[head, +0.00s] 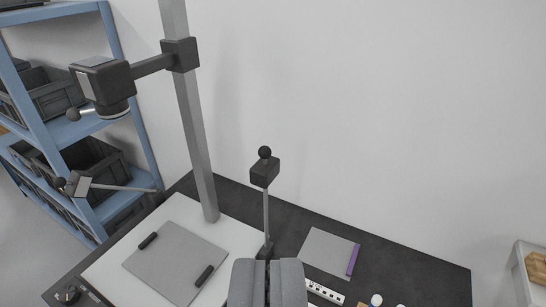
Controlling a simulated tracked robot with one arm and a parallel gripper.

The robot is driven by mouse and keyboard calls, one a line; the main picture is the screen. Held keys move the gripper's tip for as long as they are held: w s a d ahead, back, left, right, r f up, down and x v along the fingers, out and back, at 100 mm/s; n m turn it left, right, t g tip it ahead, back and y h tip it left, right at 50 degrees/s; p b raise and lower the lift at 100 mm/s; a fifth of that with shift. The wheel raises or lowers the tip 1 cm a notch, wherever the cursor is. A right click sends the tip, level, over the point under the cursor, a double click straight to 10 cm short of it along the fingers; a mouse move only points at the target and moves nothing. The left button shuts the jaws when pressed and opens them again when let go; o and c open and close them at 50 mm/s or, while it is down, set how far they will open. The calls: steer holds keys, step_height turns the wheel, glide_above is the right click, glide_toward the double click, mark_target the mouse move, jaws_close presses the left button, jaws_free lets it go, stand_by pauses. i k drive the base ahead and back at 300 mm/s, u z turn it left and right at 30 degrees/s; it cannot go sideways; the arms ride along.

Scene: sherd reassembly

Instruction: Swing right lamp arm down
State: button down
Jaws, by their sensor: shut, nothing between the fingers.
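The right lamp arm (266,213) is a thin grey rod standing nearly upright at the right edge of the white baseboard (235,238). Its dark box-shaped lamp head (265,173) is at the top, with a black ball knob (264,152) above it. The rod's foot is a small dark hinge (265,250), just beyond my fingers. My gripper (267,284) is at the bottom centre, shut and empty, its grey fingers side by side. It appears below the lamp arm in the picture; I cannot tell whether it touches anything.
A grey column (190,120) carries a camera (103,82) over the board. The left lamp (78,185) sticks out on a low rod. A grey mat (175,262) with two black bars lies on the board. A grey sheet (325,252) and scale bar (324,292) lie right. Blue shelves (45,120) stand left.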

mark_target(264, 171)
steer(key=z, duration=0.7)
steer(key=k, duration=0.85)
steer(key=u, duration=0.85)
steer(key=i, duration=1.35)
steer(key=z, duration=0.05)
